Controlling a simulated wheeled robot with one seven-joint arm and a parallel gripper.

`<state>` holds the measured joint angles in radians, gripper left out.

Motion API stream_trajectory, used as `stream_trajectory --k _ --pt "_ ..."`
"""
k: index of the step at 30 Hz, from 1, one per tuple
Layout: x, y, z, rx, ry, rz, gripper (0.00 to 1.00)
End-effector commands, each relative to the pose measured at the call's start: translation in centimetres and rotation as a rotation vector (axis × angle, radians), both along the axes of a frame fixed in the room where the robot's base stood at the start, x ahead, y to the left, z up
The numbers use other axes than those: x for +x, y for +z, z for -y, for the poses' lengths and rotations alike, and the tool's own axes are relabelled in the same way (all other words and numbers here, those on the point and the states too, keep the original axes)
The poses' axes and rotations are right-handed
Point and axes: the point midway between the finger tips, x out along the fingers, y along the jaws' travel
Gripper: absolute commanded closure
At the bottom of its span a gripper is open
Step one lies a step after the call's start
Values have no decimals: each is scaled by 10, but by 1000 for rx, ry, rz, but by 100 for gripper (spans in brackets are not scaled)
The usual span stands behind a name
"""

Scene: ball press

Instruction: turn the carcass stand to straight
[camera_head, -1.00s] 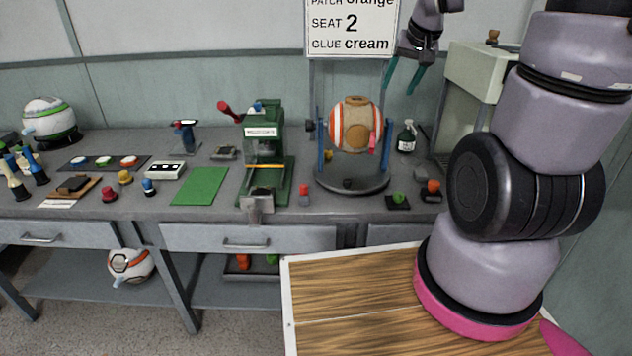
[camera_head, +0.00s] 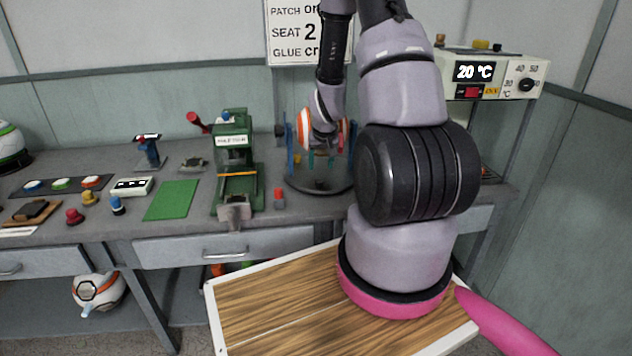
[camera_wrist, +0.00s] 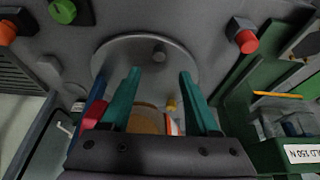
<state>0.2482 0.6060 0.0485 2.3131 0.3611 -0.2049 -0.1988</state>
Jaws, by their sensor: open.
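The carcass stand (camera_head: 298,184) is a round grey base with blue uprights on the bench. It holds an orange-and-white ball carcass (camera_head: 303,131), mostly hidden behind my arm. My gripper (camera_head: 322,160) is open, with teal fingers pointing down in front of the carcass. In the wrist view, my open gripper (camera_wrist: 160,76) has its two fingers apart over the stand's round base (camera_wrist: 128,52). A blue upright (camera_wrist: 96,98) and a red part show beside the left finger. The tan carcass (camera_wrist: 148,117) shows between the fingers, partly hidden by the gripper body. I cannot tell whether the fingers touch anything.
A green press (camera_head: 235,165) stands left of the stand, with a red-topped part (camera_head: 279,198) between them. A green mat (camera_head: 172,200) lies further left. A box with a 20 °C display (camera_head: 490,75) stands at the right. A sign (camera_head: 290,45) hangs behind.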

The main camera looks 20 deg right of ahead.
Motion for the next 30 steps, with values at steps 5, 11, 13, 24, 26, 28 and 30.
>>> stream_trajectory --k 5,11,13,24,26,28,30 --pt "11 -30 3 2 -1 -3 38" --pt "24 -63 7 2 -1 -2 38" --pt "28 -71 8 2 -1 -1 38" --pt "35 -88 10 1 -1 0 38" --pt "35 -88 10 1 0 0 38" --pt "35 -88 10 1 0 0 38" --pt "35 -88 10 1 0 0 61"
